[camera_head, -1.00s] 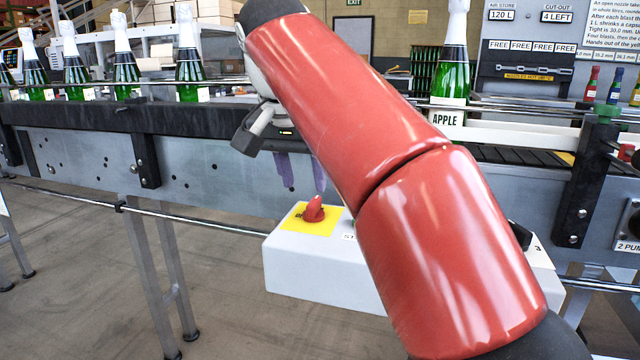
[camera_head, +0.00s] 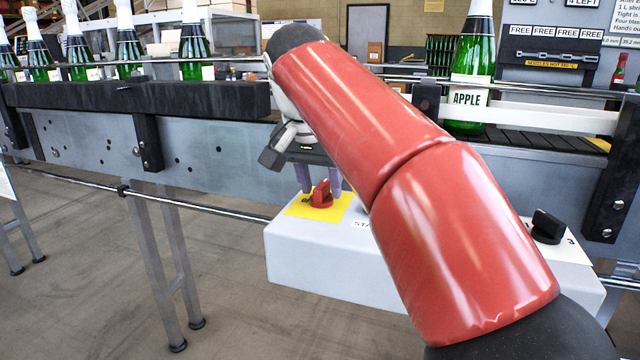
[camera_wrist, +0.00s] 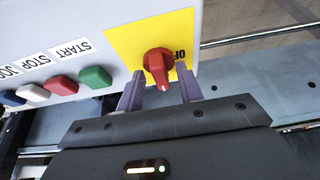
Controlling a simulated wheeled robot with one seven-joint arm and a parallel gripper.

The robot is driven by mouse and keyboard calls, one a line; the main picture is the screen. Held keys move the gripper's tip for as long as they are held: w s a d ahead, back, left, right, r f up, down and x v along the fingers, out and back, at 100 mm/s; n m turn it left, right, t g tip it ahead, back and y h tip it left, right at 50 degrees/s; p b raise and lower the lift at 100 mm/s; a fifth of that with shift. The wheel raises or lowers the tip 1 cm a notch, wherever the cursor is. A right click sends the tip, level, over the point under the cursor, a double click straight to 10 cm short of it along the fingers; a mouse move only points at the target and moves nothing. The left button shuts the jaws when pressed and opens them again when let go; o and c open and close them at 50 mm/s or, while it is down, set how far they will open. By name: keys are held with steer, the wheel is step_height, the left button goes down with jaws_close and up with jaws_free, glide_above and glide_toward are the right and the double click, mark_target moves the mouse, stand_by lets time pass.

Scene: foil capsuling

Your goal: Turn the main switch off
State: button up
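The main switch is a red rotary knob (camera_head: 321,194) on a yellow plate (camera_head: 298,208), on top of a white control box (camera_head: 330,258). In the wrist view the knob (camera_wrist: 158,62) has a white mark at its end toward my gripper, and a partly covered "OF…" label sits to its right. My gripper (camera_wrist: 160,76) is open, with one purple finger on each side of the knob. A gap shows between the knob and each finger. In the head view the fingers reach down just behind the knob.
Green (camera_wrist: 95,77), red (camera_wrist: 61,85), white (camera_wrist: 33,92) and blue (camera_wrist: 10,98) buttons line the box beside the plate. A black knob (camera_head: 546,226) is at its right end. Behind stands the conveyor (camera_head: 220,155) with green bottles, one labelled APPLE (camera_head: 468,98).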

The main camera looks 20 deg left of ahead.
steer(key=shift+c, duration=0.3)
jaws_close()
steer(key=shift+r+n, duration=0.1)
steer(key=shift+n, duration=0.3)
steer(key=n+p, duration=0.1)
steer(key=n+y+p, duration=0.1)
steer(key=n, duration=0.1)
steer(key=shift+d+r+n+y, duration=0.1)
steer(key=shift+d+n+y, duration=0.05)
steer(key=shift+n+y, duration=0.15)
steer(key=n+p, duration=0.1)
steer(key=n, duration=0.1)
steer(key=n+g+y, duration=0.1)
steer(key=n, duration=0.1)
steer(key=shift+w+d+y+p, duration=0.1)
steer(key=shift+w+y+p, duration=0.05)
steer(key=shift+y+p, duration=0.2)
steer(key=n+g+y, duration=0.1)
steer(key=n, duration=0.4)
steer(key=shift+w, duration=0.1)
steer(key=shift+w+d+n+g+y, duration=0.15)
steer(key=shift+n+g, duration=0.4)
steer(key=shift+n, duration=0.6)
steer(key=shift+s+a+n+g+y, duration=0.15)
steer(key=shift+n+g, duration=0.4)
steer(key=shift+n, duration=0.6)
steer(key=shift+w, duration=0.1)
